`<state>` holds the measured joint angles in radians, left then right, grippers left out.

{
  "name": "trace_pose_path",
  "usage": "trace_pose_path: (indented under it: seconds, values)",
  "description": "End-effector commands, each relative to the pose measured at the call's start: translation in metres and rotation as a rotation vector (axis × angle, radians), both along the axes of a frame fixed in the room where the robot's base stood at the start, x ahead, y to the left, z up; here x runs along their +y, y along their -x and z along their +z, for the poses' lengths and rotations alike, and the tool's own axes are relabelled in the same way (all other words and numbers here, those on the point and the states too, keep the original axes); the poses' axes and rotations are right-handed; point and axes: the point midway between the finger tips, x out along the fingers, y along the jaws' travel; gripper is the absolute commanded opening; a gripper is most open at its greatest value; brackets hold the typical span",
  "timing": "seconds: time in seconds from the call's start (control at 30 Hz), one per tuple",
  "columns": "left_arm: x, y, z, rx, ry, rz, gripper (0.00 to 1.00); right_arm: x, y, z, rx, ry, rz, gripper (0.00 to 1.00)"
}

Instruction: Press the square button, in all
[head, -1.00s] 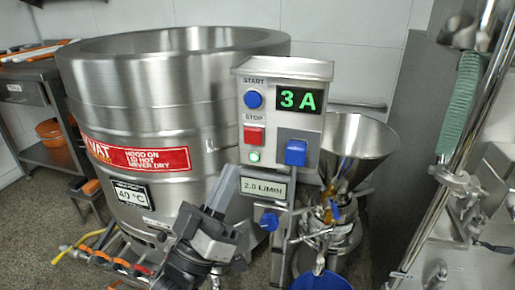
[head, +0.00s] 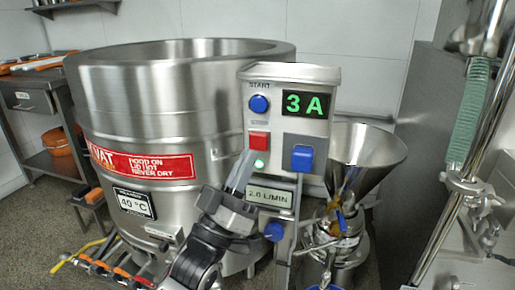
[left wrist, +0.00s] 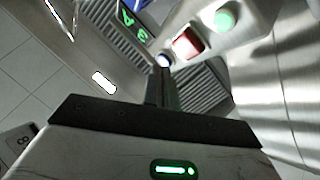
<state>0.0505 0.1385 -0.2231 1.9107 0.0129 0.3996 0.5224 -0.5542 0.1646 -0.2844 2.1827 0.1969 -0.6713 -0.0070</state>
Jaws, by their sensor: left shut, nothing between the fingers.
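The control box (head: 290,75) stands in front of the steel vat. On it are a square red button (head: 259,141) under a covered label, a round blue START button (head: 259,104), a small lit green one (head: 260,163) and a larger squarish blue one (head: 302,158) at lower right. My left gripper (head: 246,157) is shut and empty, pointing up, its tip beside the red button's lower left; contact cannot be told. In the left wrist view, the red button (left wrist: 187,43) and green light (left wrist: 224,20) lie beyond the fingers (left wrist: 157,75). My right gripper is out of view.
The display (head: 306,104) reads 3 A. A 2.0 L/MIN plate (head: 269,197) and a blue knob (head: 274,231) sit below the box. The steel vat (head: 180,100) is close at left, the steel funnel (head: 365,150) close at right.

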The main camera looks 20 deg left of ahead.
Motion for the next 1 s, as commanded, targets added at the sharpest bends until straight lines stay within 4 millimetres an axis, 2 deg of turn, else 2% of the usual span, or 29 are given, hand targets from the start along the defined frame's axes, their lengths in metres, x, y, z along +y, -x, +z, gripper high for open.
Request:
trace_pose_path:
  seconds: [0.1, 0.3, 1.0]
  values:
    - [-0.001, -0.013, -0.001, 0.000, 0.000, -0.001, 0.00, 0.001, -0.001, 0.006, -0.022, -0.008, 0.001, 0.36]
    - [-0.001, -0.022, 0.000, 0.000, 0.001, -0.001, 0.00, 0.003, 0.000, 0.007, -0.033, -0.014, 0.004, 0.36]
    - [-0.001, -0.023, 0.000, 0.001, 0.000, -0.001, 0.00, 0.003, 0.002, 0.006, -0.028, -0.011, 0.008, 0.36]
